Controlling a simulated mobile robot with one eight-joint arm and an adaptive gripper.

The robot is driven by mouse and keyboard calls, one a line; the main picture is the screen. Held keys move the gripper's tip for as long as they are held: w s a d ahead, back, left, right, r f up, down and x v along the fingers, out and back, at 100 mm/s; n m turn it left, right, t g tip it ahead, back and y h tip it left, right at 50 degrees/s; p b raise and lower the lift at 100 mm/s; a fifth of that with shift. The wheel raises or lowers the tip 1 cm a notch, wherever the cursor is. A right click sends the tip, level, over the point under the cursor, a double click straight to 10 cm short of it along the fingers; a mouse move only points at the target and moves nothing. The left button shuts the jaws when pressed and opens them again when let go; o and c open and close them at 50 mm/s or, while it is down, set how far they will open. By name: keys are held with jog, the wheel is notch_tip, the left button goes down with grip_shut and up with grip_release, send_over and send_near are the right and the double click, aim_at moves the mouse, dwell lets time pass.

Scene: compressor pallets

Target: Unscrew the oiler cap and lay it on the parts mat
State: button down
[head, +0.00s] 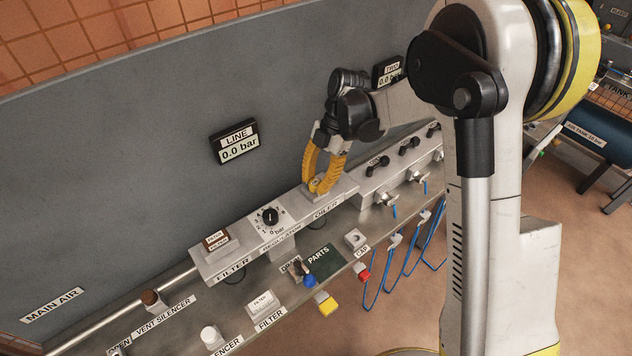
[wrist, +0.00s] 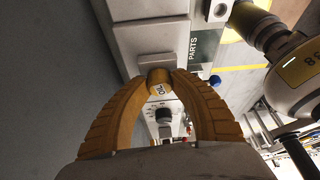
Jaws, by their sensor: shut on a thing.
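The oiler cap (wrist: 159,84), a yellow-brown piece marked OIL, sits between the yellow fingertips of my gripper (wrist: 159,79). In the head view my gripper (head: 318,187) points down at the top of the grey oiler (head: 342,190), with its fingers closed around the cap. The cap appears to be on or right at the oiler's top; I cannot tell whether its thread is engaged. The dark green parts mat (head: 324,262) lies on the bench in front of the oiler. Part of it shows in the wrist view (wrist: 204,46).
The regulator knob (head: 270,215) and filter (head: 215,242) are left of the oiler. A small grey CAP block (head: 355,238) stands right of the mat. A blue-ended valve (head: 308,279) is at the mat's left front. Valves with blue hoses line the right side.

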jog(key=n+g+h, duration=0.1)
jog(key=n, duration=0.2)
jog(key=shift+n, duration=0.3)
jog(key=c, duration=1)
grip_release()
jog(key=shift+c, duration=0.2)
jog(key=m+t+y, duration=0.1)
jog(key=m, duration=0.2)
jog(key=shift+m, duration=0.4)
jog(key=m+t, duration=0.1)
jog(key=m, duration=0.2)
jog(key=shift+y, duration=0.3)
jog(key=shift+m, duration=0.4)
